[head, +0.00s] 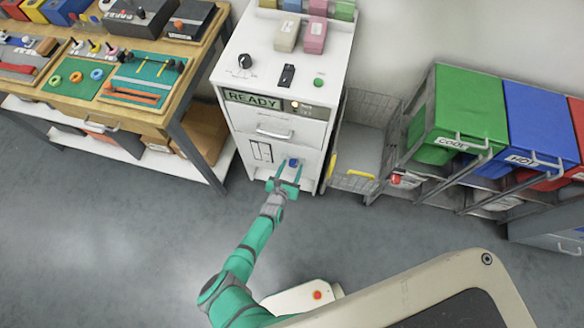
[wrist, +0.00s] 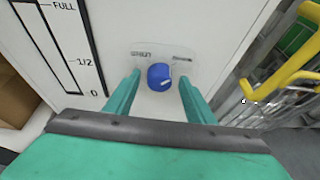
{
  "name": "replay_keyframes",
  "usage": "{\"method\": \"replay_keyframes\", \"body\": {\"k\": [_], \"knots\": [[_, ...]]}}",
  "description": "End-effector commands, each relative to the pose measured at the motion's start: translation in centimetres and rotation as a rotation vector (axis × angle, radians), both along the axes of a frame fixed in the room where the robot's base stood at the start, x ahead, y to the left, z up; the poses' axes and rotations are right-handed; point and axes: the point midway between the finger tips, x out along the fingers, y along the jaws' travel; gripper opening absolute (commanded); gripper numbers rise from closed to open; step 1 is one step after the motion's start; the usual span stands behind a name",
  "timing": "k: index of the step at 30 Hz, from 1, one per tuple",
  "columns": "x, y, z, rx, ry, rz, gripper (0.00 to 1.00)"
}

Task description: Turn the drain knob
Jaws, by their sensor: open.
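The drain knob (wrist: 160,77) is a round blue knob with a white pointer line, on a pale label plate on the white cabinet's front. The pointer aims to the right and slightly up in the wrist view. In the head view the knob (head: 293,163) shows low on the cabinet (head: 265,80). My gripper (wrist: 157,90) is open, with one green finger on each side of the knob and a visible gap to it. In the head view my gripper (head: 288,170) reaches the cabinet's lower front. The label text is too blurred to read surely.
A level gauge (wrist: 70,45) marked FULL, 1/2 and 0 is left of the knob. A yellow handle (wrist: 285,75) juts out at the right, on a wire cart (head: 360,150) beside the cabinet. A wooden workbench (head: 120,110) stands left. Grey floor (head: 110,240) is clear in front.

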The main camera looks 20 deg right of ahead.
Motion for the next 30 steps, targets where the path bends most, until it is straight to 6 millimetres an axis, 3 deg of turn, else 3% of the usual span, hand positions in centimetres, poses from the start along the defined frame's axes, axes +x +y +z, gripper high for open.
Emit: {"method": "replay_keyframes", "body": {"k": [4,9,20,30], "knots": [[0.00,0.01,0.00,0.000,0.000,0.000,0.49],[-0.01,0.00,0.00,0.000,0.000,0.000,0.09],[-0.03,-0.15,-0.02,-0.022,0.017,-0.007,0.09],[0.15,0.25,-0.06,-0.165,0.114,-0.009,0.09]]}}
